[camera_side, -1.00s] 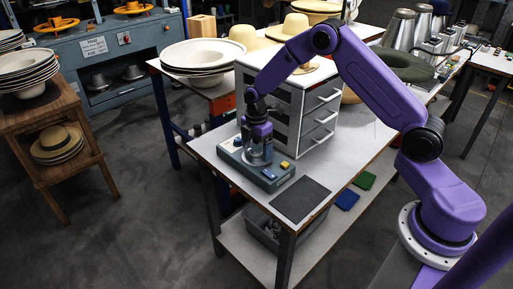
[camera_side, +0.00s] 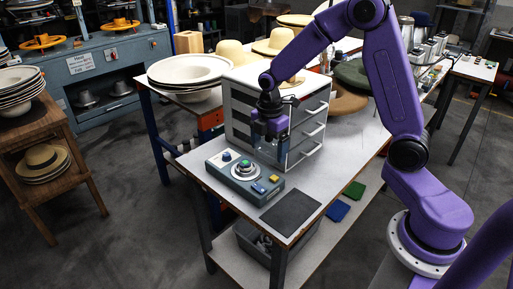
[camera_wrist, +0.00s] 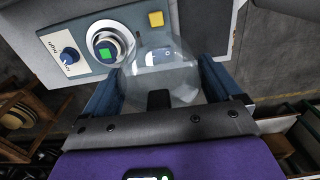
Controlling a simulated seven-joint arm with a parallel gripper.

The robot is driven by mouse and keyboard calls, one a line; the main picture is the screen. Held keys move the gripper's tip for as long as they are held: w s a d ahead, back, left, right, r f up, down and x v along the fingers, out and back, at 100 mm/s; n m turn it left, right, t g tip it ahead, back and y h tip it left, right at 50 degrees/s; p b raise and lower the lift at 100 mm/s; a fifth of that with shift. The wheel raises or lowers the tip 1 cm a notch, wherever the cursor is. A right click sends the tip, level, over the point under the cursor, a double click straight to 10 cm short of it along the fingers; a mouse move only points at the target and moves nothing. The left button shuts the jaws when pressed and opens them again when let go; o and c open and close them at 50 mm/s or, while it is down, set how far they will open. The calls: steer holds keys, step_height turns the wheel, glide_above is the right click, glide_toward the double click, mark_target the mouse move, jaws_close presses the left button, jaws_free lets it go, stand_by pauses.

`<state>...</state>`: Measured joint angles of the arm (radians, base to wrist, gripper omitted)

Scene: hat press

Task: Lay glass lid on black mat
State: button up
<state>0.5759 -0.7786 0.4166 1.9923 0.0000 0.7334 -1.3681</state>
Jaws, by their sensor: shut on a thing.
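The glass lid (camera_wrist: 178,62) is a clear round cap, seen from above in the wrist view. My gripper (camera_side: 268,138) is shut on it, with one blue finger on either side of its dark knob. In the side view the lid is faint below my fingers, held in the air over the table beside the drawer unit. The black mat (camera_side: 291,213) lies flat and bare near the table's front edge, to the right of the button box. It also shows at the top of the wrist view (camera_wrist: 205,27). The lid is apart from the mat.
The button box (camera_side: 228,175) stands left of the mat, its green button (camera_wrist: 105,54) uncovered. A grey drawer unit (camera_side: 301,125) with handles stands close behind my gripper. A blue cloth (camera_side: 339,210) and a green cloth (camera_side: 355,190) lie on the lower shelf.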

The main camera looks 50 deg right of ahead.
steer(key=s, duration=0.1)
steer(key=s+r, duration=0.1)
steer(key=s, duration=0.1)
steer(key=shift+s+r, duration=0.35)
steer(key=shift+s, duration=0.05)
glide_above(285, 216)
step_height(285, 216, down, 9)
steer(key=shift+d+f, duration=0.1)
steer(key=shift+f, duration=4)
steer(key=shift+f, duration=0.1)
steer(key=o, duration=0.7)
steer(key=shift+o, duration=0.2)
